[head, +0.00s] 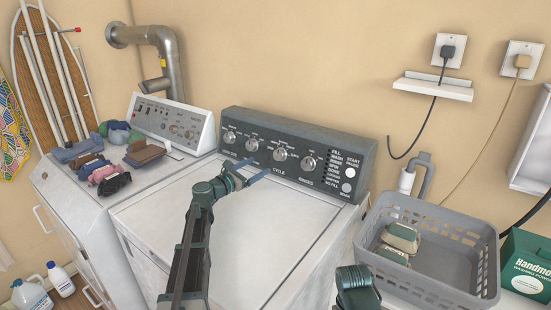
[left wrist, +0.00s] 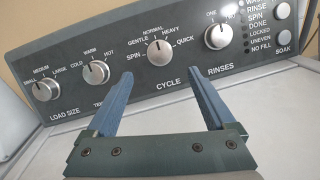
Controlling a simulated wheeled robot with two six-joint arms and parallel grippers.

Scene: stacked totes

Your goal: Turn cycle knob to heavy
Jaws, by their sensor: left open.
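The cycle knob (head: 280,154) is a round silver dial on the dark control panel (head: 340,160) of the white washer. It shows large in the left wrist view (left wrist: 160,51), with spin, gentle, normal, heavy and quick printed around it. Its pointer mark seems to be near normal, but it is small. My left gripper (head: 250,170) is open and empty in front of the panel. In the left wrist view its two blue fingers (left wrist: 158,76) stand apart, below and to either side of the cycle knob, not visibly touching it. My right gripper is not in view.
Load size (left wrist: 45,90), temperature (left wrist: 96,73) and rinses (left wrist: 218,36) knobs flank the cycle knob. A grey basket (head: 470,285) is at right, beside a green detergent box (head: 527,262). Folded clothes (head: 95,168) lie on the left machine. The washer lid (head: 290,225) is clear.

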